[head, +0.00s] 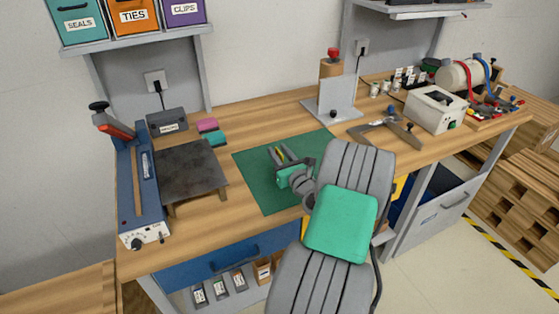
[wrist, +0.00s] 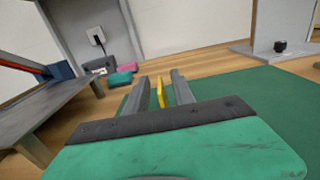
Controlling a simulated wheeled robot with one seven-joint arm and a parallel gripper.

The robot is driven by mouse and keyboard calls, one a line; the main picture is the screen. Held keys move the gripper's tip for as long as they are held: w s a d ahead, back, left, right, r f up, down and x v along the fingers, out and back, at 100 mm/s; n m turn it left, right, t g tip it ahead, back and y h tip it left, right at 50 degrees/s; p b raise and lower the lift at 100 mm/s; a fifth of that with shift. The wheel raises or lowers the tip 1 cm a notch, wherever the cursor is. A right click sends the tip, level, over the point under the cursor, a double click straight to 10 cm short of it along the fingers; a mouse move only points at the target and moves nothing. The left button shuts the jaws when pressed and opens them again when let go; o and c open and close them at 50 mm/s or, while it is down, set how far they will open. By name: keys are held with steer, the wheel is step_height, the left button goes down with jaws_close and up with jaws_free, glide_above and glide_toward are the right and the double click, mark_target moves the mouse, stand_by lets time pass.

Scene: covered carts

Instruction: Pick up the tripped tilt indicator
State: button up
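My gripper (head: 283,154) is low over the green mat (head: 256,187) on the workbench. In the wrist view my gripper (wrist: 160,84) has its two grey fingers apart. A thin yellow piece (wrist: 160,93) stands upright between them, with a narrow gap showing on each side. The yellow piece also shows small between the fingers in the head view (head: 281,154). Its face is turned edge-on, so I cannot tell whether it is the tilt indicator or whether it is tripped. Its lower end is hidden behind my gripper's body.
A blue sealer (head: 140,185) and a dark raised plate (head: 191,171) stand left of the mat. Pink (head: 207,125) and teal (head: 214,138) blocks lie behind.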

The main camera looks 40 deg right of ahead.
jaws_close()
stand_by(0.6)
